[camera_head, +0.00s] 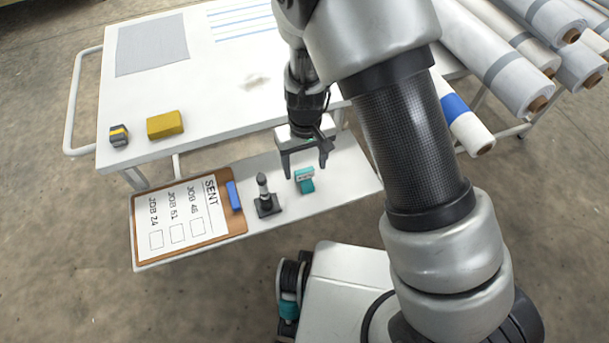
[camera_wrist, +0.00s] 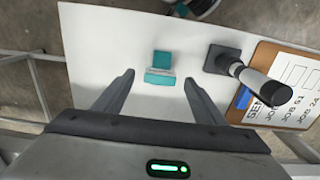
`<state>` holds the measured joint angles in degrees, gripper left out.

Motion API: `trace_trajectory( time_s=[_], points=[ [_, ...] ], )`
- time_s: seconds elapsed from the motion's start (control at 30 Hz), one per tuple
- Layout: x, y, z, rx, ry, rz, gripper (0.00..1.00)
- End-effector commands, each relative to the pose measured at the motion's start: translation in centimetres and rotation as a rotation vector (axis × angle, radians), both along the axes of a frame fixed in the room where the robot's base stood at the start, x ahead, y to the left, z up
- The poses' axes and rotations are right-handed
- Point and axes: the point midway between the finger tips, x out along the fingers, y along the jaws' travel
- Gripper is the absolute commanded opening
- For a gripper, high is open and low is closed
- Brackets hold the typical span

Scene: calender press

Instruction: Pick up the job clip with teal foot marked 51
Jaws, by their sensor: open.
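The job clip with the teal foot (camera_head: 305,182) stands on the white lower shelf, right of the dark stamp-like tool. Its pale label has marks too small to read. In the wrist view the clip (camera_wrist: 160,72) sits between the two finger lines, near the fingertips. My gripper (camera_head: 306,168) is open and empty, pointing down with its fingers spread above and around the clip's position. In the wrist view my gripper (camera_wrist: 159,78) shows nothing between its pads touching either finger.
A clipboard (camera_head: 240,222) marked SENT, with a blue clip part (camera_head: 234,196), lies farther left.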

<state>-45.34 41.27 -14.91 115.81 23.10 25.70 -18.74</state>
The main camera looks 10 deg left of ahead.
Motion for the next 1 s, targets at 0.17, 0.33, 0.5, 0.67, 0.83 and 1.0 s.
trace_trajectory(
  time_s=[0.17,0.33,0.5,0.67,0.83,1.0],
  points=[
    [-0.1,0.0,-2.9,-0.002,0.001,0.000,0.64],
    [0.0,0.1,-2.9,0.001,-0.001,-0.001,0.64],
    [0.0,0.0,-2.9,0.000,0.000,-0.001,0.49],
    [-0.1,0.0,-2.9,0.000,0.000,-0.001,0.22],
    [-0.1,0.0,-2.9,0.000,0.000,0.000,0.20],
    [0.0,0.1,-2.0,0.001,-0.001,0.001,0.20]
  ],
)
